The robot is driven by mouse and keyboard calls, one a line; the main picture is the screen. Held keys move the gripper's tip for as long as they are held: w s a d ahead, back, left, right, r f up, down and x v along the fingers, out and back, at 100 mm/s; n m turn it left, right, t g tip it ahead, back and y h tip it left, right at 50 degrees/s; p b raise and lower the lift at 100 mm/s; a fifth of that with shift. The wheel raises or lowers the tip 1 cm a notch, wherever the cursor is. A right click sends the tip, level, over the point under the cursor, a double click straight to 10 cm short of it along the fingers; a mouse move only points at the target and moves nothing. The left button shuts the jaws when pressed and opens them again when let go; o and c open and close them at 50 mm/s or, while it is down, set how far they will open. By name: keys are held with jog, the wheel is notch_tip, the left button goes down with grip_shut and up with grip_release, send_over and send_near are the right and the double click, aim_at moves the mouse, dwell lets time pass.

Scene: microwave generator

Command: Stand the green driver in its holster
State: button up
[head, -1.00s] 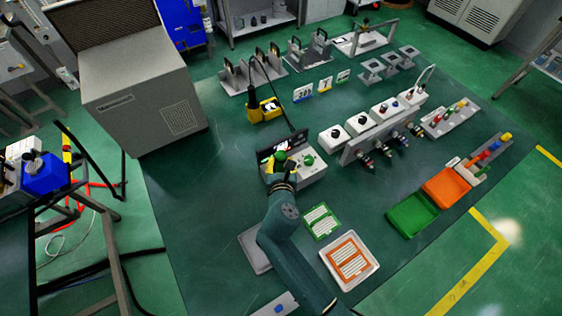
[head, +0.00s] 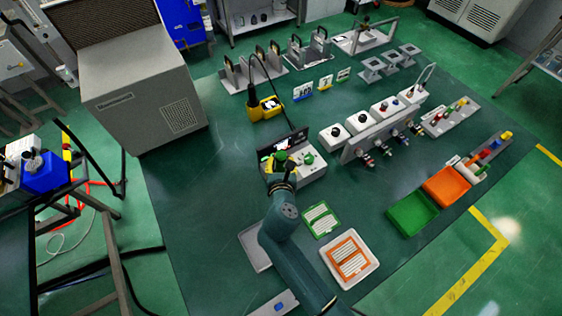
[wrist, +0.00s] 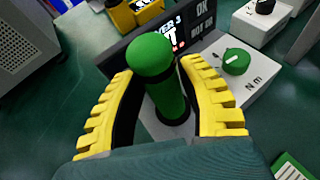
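The green driver (wrist: 160,80) has a rounded green top and a green handle. In the wrist view it is between the two yellow fingers of my gripper (wrist: 156,72), close to their black inner pads. I cannot tell whether the pads press on it. Its lower end is at the grey holster unit (wrist: 245,100), with a dark ring around it; how deep it sits is hidden. In the head view the driver's green top (head: 281,156) shows at the unit's left side, at the end of my arm.
The unit has a green knob (wrist: 237,61) and a dark display panel (wrist: 190,35) behind the driver. A yellow holder (head: 265,108) with a black tool stands farther back. White knob boxes (head: 345,132) stand to the right. A green-framed card (head: 321,219) lies nearer.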

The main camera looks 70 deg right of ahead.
jog(key=shift+o, duration=1.4)
jog(key=shift+f, duration=0.15)
jog(key=v, duration=1.2)
jog(key=shift+r, duration=0.25)
